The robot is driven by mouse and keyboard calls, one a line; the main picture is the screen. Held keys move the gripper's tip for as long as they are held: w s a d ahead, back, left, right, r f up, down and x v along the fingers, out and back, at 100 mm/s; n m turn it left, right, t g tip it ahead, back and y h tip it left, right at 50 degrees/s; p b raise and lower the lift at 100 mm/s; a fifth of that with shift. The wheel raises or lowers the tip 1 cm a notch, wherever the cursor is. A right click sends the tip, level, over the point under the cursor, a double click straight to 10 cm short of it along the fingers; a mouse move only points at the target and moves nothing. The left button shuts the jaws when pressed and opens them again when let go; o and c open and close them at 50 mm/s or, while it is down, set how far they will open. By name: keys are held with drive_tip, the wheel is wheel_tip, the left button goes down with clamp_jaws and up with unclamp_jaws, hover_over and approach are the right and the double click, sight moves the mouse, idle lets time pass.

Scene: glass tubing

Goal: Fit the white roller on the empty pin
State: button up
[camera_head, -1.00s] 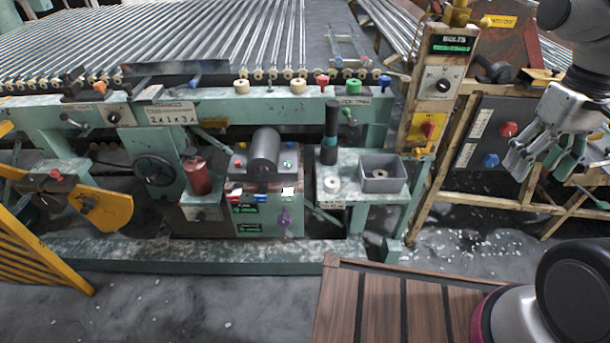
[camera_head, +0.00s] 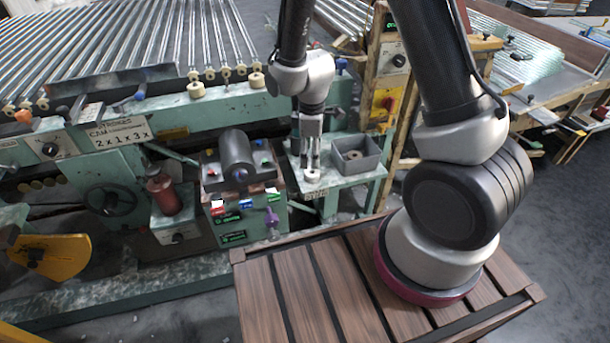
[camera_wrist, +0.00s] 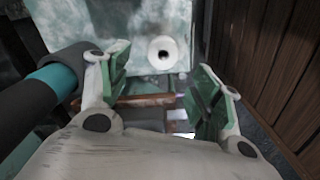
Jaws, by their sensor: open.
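The white roller (camera_head: 312,177), a short ring with a dark centre hole, sits on the small green side table (camera_head: 330,180). It also shows in the wrist view (camera_wrist: 163,53), hole facing the camera. My gripper (camera_head: 312,163) points down just above the roller in the head view. In the wrist view my gripper (camera_wrist: 162,78) is open, its green-padded fingers apart with the roller showing between and beyond them. I cannot tell whether the fingers reach down around it. Cream rollers (camera_head: 257,80) stand along the green machine rail (camera_head: 175,117). I cannot make out the empty pin; my arm hides part of the rail.
A grey bin (camera_head: 371,163) stands right of the roller on the side table. A dark cylinder on a control box (camera_head: 237,149) is further left. A wooden slatted platform (camera_head: 300,290) lies in front.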

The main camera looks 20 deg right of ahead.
sight(312, 175)
drive_tip(key=f, duration=0.6)
drive_tip(key=shift+s+d+f, duration=0.15)
drive_tip(key=shift+s+f, duration=0.1)
drive_tip(key=shift+f, duration=0.05)
drive_tip(key=c, duration=1.1)
